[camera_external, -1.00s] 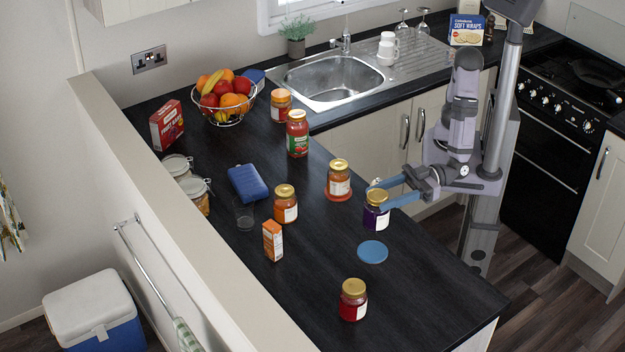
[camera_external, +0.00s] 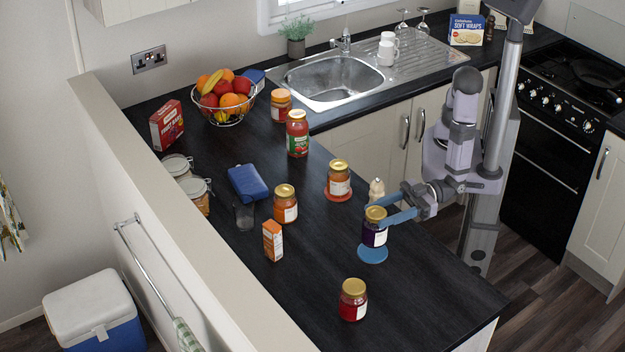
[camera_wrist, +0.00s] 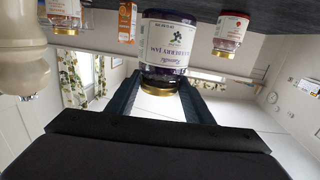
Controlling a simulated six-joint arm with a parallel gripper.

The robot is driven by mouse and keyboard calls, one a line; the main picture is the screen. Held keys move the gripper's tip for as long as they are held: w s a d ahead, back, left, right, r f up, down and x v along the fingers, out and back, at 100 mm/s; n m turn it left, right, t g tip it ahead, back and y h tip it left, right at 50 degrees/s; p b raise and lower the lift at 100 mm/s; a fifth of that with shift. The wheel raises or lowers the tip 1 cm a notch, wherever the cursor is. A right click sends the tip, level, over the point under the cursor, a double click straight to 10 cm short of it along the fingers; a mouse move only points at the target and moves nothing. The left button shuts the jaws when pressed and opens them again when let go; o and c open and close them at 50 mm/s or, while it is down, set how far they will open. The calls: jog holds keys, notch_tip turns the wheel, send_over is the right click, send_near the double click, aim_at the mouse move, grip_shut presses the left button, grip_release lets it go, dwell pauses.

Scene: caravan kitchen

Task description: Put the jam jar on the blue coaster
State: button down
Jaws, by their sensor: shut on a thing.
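The dark purple jam jar (camera_external: 374,236), with a gold lid and white label, is upright between the blue fingers of my gripper (camera_external: 379,211), which is shut on it. The blue coaster (camera_external: 372,257) lies flat on the dark worktop directly under the jar. The jar's base overlaps the coaster's far part in the external view; I cannot tell whether it touches. In the wrist view the jar (camera_wrist: 168,45) appears upside down, its label reading blueberry jam, with my fingers (camera_wrist: 160,98) on either side near the lid. The coaster is hidden there.
A pale mill (camera_external: 376,189) stands just behind my gripper. An orange jar (camera_external: 285,205), a small carton (camera_external: 272,241) and a red jam jar (camera_external: 353,302) stand around. The worktop (camera_external: 420,290) at front right is clear.

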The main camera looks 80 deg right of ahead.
jog(key=shift+f, duration=1.9)
jog(key=shift+f, duration=0.1)
jog(key=shift+f, duration=0.1)
jog(key=c, duration=0.9)
grip_release()
jog(key=shift+r+p, duration=0.25)
jog(key=shift+p, duration=0.1)
jog(key=shift+b+v, duration=1.4)
jog(key=shift+v, duration=2.45)
